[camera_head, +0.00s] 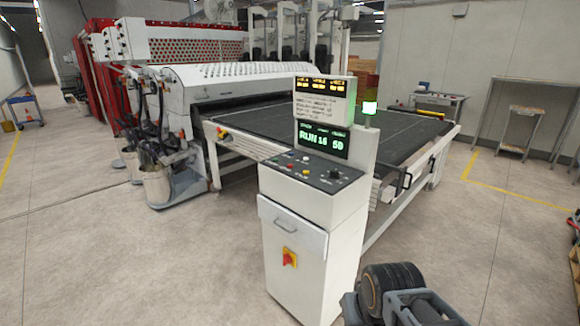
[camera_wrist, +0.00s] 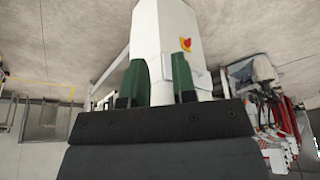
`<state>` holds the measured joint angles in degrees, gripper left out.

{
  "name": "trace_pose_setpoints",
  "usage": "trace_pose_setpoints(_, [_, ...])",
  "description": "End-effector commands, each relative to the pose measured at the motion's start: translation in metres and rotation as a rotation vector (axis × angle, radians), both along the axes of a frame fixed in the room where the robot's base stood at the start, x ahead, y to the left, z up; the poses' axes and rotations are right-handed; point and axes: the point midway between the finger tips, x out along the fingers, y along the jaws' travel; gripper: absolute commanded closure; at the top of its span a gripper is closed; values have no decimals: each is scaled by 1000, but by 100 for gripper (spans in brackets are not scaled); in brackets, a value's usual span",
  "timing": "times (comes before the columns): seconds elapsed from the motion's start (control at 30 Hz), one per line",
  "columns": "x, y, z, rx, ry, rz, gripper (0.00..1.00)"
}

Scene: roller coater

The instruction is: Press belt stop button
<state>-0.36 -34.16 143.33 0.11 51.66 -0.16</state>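The white control cabinet (camera_head: 300,250) stands in front of the conveyor in the head view. Its sloped dark panel (camera_head: 314,184) carries a red button (camera_head: 290,168), a yellow one (camera_head: 305,172), a black knob (camera_head: 335,174) and other small controls. Their labels are too small to read, so I cannot tell which is the belt stop. The display (camera_head: 322,140) reads RUN in green. My gripper (camera_wrist: 158,62) has two green fingers apart with nothing between them. It points toward the white cabinet, apart from it as far as I can tell. The fingers are hidden in the head view.
A red-and-yellow switch (camera_head: 289,257) is on the cabinet front, also in the wrist view (camera_wrist: 186,44). The dark conveyor belt (camera_head: 262,120) lies behind the cabinet. The floor right of the cabinet is mostly clear.

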Motion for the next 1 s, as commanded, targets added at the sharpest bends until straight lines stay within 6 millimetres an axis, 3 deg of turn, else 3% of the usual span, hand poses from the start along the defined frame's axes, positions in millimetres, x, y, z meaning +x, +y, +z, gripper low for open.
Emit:
trace_pose_setpoints(0.27, [0, 0, 0, 0, 0, 0, 100])
trace_pose_setpoints(1.0, [0, 0, 0, 0, 0, 0, 100])
